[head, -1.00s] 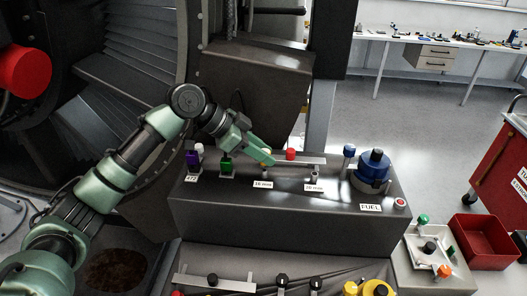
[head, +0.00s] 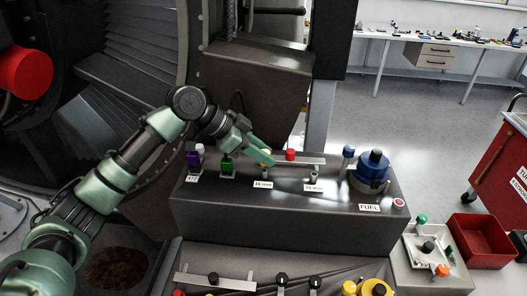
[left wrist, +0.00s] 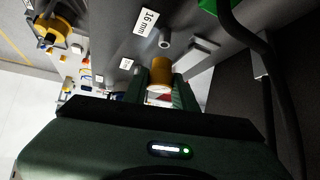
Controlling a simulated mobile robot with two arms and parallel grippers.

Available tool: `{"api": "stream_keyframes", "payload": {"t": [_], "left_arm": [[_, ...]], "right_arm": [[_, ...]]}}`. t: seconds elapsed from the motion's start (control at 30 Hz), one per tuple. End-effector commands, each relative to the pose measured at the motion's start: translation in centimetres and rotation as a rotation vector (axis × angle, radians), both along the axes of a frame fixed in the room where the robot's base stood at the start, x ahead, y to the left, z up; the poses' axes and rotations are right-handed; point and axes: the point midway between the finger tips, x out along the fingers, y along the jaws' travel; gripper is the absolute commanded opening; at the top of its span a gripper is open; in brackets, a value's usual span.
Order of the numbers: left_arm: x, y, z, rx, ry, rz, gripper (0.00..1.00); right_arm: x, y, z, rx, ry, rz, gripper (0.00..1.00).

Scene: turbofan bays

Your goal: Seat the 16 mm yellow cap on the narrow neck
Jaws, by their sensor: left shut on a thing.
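My left gripper (head: 268,160) is over the dark bench, just behind the 16 mm label (head: 263,184). In the left wrist view the left gripper (left wrist: 161,90) is shut on the yellow cap (left wrist: 161,73), which sits between its two fingers. A grey narrow neck (left wrist: 165,40) stands beside the 16 mm label (left wrist: 148,20), and the cap appears apart from it in this view. In the head view the fingers mostly hide the cap and this neck. Another neck (head: 314,174) stands behind the 20 mm label (head: 313,188). My right gripper is not in view.
Purple (head: 192,160) and green (head: 227,164) items stand left of the gripper. A red cap (head: 290,154) sits by a pale rail behind it. A blue-capped fuel unit (head: 373,170) is at the right. A red bin (head: 483,243) lies beyond the bench.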

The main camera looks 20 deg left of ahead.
Motion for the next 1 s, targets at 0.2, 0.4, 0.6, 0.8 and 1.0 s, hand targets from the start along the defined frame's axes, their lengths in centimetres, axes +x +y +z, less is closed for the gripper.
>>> {"api": "stream_keyframes", "payload": {"t": [0.2,0.4,0.6,0.8,1.0], "left_arm": [[0.00,-0.02,-0.01,-0.001,-0.001,0.000,0.00],[0.01,-0.03,0.00,-0.001,-0.001,0.000,0.00],[0.01,-0.02,0.11,-0.001,-0.001,0.000,0.00],[0.03,-0.03,0.06,-0.001,-0.001,0.000,0.00],[0.02,-0.02,0.00,-0.001,-0.001,0.000,0.00]], "right_arm": [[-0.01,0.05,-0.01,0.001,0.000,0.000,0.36],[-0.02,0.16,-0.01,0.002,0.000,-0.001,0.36],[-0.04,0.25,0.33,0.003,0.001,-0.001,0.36],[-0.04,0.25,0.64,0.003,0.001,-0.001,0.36],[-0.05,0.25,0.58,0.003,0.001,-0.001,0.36]]}}
